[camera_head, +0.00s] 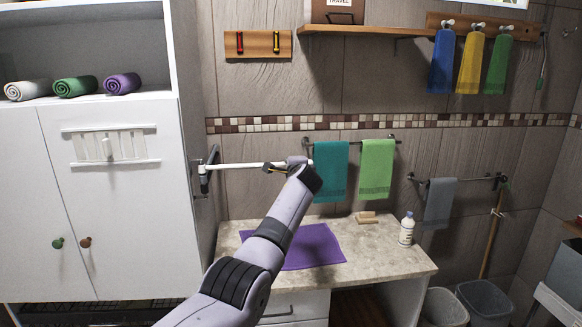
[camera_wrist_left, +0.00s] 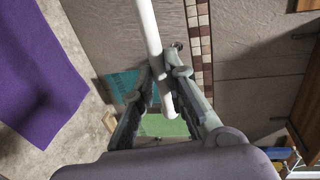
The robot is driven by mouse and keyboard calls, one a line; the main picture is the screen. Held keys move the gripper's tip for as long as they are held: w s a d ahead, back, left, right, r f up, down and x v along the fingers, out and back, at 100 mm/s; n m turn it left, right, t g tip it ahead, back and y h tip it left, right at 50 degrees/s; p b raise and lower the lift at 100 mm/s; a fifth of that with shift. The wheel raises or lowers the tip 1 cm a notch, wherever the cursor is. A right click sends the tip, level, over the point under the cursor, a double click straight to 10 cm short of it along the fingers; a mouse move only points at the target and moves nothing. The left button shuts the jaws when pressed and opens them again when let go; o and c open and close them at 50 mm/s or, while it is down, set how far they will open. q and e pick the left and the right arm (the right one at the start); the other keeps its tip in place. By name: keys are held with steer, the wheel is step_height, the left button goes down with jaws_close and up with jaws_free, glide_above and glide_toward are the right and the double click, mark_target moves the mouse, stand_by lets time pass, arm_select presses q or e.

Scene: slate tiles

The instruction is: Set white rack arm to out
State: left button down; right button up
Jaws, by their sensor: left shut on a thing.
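The white rack arm (camera_head: 235,165) is a slim white bar. It runs sideways from a dark bracket (camera_head: 207,172) by the white cabinet's side, and stands out over the counter's back left. My left gripper (camera_head: 275,167) is shut on the bar near its free end. In the left wrist view, the fingers of my left gripper (camera_wrist_left: 168,74) lie on both sides of the white rack arm (camera_wrist_left: 148,27), and its rounded tip pokes out past them. My right gripper is not in view.
A teal towel (camera_head: 330,170) and a green towel (camera_head: 376,168) hang on a wall rail just right of my gripper. Below is a stone-topped counter (camera_head: 385,258) with a purple mat (camera_head: 310,248) and a white bottle (camera_head: 407,230). The white cabinet (camera_head: 125,225) stands at the left.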

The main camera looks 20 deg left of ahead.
arm_select(q)
steer(key=shift+r, duration=0.1)
steer(key=c, duration=1.9)
jaws_free()
steer(key=shift+a, duration=0.15)
steer(key=v, duration=1.1)
steer(key=shift+s+d, duration=0.2)
steer(key=shift+s, duration=0.2)
